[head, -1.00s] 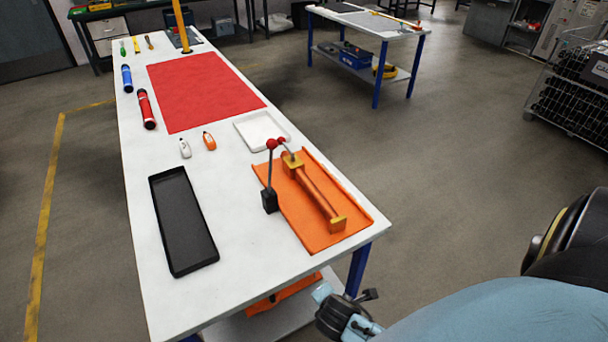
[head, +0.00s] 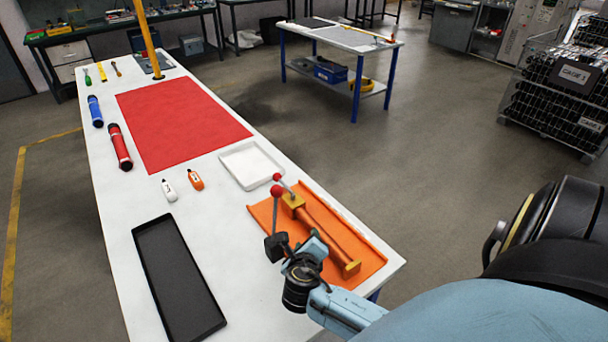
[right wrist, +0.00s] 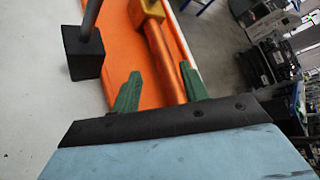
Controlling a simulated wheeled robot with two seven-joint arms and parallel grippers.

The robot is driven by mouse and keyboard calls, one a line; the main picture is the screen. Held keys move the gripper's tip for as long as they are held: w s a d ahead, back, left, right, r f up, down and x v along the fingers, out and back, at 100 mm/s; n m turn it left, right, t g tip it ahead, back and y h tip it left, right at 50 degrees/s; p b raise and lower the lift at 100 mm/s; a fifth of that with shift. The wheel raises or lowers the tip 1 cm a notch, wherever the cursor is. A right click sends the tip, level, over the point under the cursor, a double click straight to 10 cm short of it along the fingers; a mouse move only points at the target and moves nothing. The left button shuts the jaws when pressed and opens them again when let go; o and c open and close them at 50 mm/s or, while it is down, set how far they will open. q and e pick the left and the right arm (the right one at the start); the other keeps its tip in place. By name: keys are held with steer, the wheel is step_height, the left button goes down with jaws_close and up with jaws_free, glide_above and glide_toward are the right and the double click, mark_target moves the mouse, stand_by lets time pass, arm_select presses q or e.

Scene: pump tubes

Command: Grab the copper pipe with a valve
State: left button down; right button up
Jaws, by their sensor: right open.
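The copper pipe (head: 322,228) lies on an orange tray (head: 368,246), with brass-coloured blocks at its ends and a red-balled lever at its far end. In the right wrist view the pipe (right wrist: 162,58) runs down behind the gripper, close to the right-hand finger. My right gripper (head: 316,242) is over the tray's left part, beside the pipe's near half. Its two green fingers (right wrist: 160,86) are open, with nothing visibly clamped between them. Its fingertips are hard to make out in the head view. My left gripper is not in view.
A black block (head: 276,246) with an upright rod and red ball stands left of the pipe, close to my gripper. A black tray (head: 137,240), a white tray (head: 250,182), two small bottles and a red mat (head: 180,120) share the white table.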

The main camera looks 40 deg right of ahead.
mark_target(308, 223)
steer(key=b+x, duration=0.1)
steer(key=x, duration=0.3)
steer(key=shift+w+d+f, duration=0.15)
steer(key=shift+d+f, duration=0.15)
steer(key=shift+w+d+f, duration=0.2)
steer(key=shift+w+d, duration=0.1)
steer(key=b+x, duration=0.1)
steer(key=x, duration=0.4)
steer(key=shift+w+a+b, duration=0.15)
steer(key=shift+b, duration=0.2)
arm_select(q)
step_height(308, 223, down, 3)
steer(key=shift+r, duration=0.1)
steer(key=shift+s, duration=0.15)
arm_select(e)
jaws_close()
steer(key=shift+r, duration=0.1)
